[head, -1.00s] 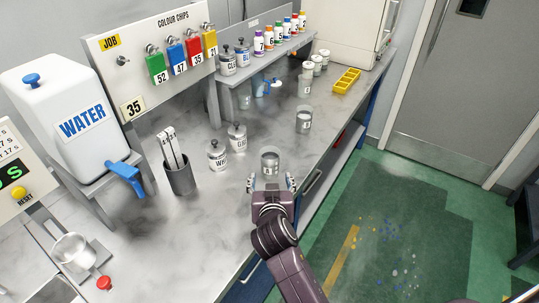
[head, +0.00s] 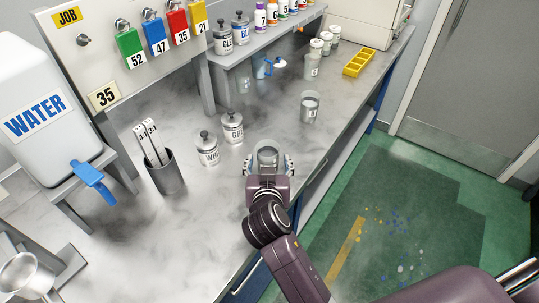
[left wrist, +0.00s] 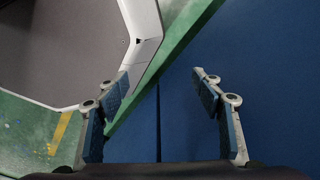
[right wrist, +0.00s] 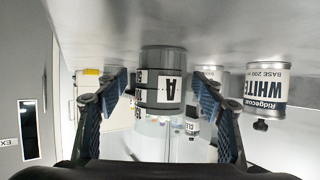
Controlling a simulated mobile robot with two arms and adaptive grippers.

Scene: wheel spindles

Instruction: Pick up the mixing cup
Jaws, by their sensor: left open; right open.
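A grey see-through cup (head: 267,152) stands on the bench near its front edge. In the right wrist view the same cup (right wrist: 160,75) shows upside down, with a white label reading A. My right gripper (head: 268,168) is open at the cup's near side. Its fingers (right wrist: 160,92) lie to the left and right of the cup, with a gap on each side in the right wrist view. My left gripper (left wrist: 162,85) is open and empty, in front of a blue panel; it is not seen in the head view.
Two lidded tins, white (head: 207,149) and another (head: 232,127), stand left of the cup. Similar cups (head: 310,106) (head: 312,67) stand farther back. A holder with sticks (head: 165,175), a water tank (head: 45,120) and a yellow tray (head: 359,63) are also on the bench.

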